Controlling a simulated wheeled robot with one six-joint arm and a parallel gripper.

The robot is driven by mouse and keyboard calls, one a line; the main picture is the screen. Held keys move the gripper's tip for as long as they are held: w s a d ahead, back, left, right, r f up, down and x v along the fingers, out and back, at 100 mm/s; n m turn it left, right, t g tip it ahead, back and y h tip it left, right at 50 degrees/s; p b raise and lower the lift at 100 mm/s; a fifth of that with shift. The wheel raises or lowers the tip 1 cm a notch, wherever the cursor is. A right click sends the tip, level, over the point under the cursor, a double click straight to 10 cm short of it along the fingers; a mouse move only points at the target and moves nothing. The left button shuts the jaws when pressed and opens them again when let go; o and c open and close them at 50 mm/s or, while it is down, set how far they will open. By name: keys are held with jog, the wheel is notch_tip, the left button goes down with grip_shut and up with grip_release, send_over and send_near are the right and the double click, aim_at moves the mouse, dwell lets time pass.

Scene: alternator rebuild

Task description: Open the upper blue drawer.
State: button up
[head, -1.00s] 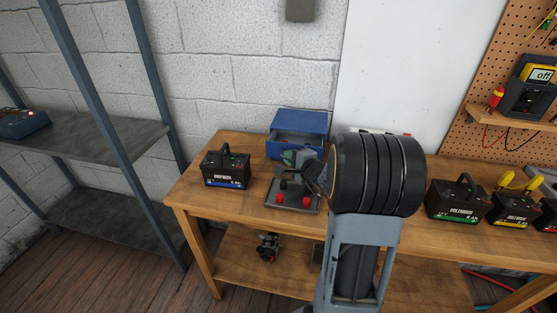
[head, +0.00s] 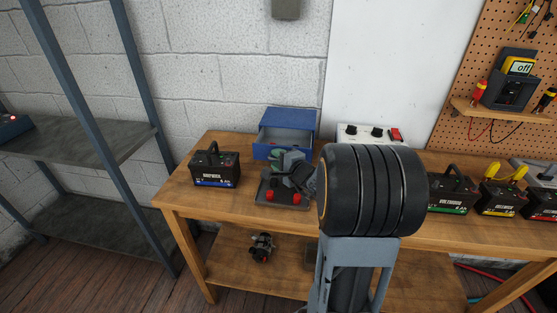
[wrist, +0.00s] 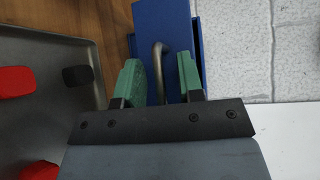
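The blue drawer cabinet (head: 290,115) stands at the back of the workbench against the wall. Its drawer looks partly pulled out, with a pale inside showing above the blue front (head: 267,152). My gripper (head: 284,152) is in front of it and hides part of that front. In the wrist view, the green fingers of my gripper (wrist: 161,75) stand apart on either side of a curved metal handle (wrist: 158,50). A gap shows between the handle and the right finger. The blue surface (wrist: 165,18) lies just beyond the fingertips. A lower drawer cannot be made out.
A grey tray (head: 272,198) with red knobs sits right below my gripper and shows in the wrist view (wrist: 62,45). A black battery (head: 216,165) stands left of it. A white instrument (head: 362,132) is behind my arm. Several batteries stand at the right.

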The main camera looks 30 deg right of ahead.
jog(key=b+v, duration=0.2)
jog(key=v, duration=1.2)
jog(key=shift+f, duration=0.1)
jog(key=f+g, duration=0.1)
jog(key=s+a+f+g+y, duration=0.1)
jog(key=a+f+n+g, duration=0.1)
jog(key=f, duration=0.1)
jog(key=shift+s+a+g+y, duration=0.25)
jog(key=shift+s+g+y, duration=0.05)
jog(key=s+a+f+n+g+p, duration=0.2)
jog(key=s+a+n+g, duration=0.2)
jog(key=a+n+g, duration=0.25)
jog(key=s+a+r+n+g+h+p, duration=0.1)
jog(key=a+r+n+p, duration=0.4)
jog(key=n, duration=0.6)
notch_tip(320, 180, up, 2)
jog(key=a+g+h, duration=0.1)
jog(key=a+h, duration=0.1)
jog(key=shift+a+h, duration=0.3)
jog(key=shift+a, duration=0.1)
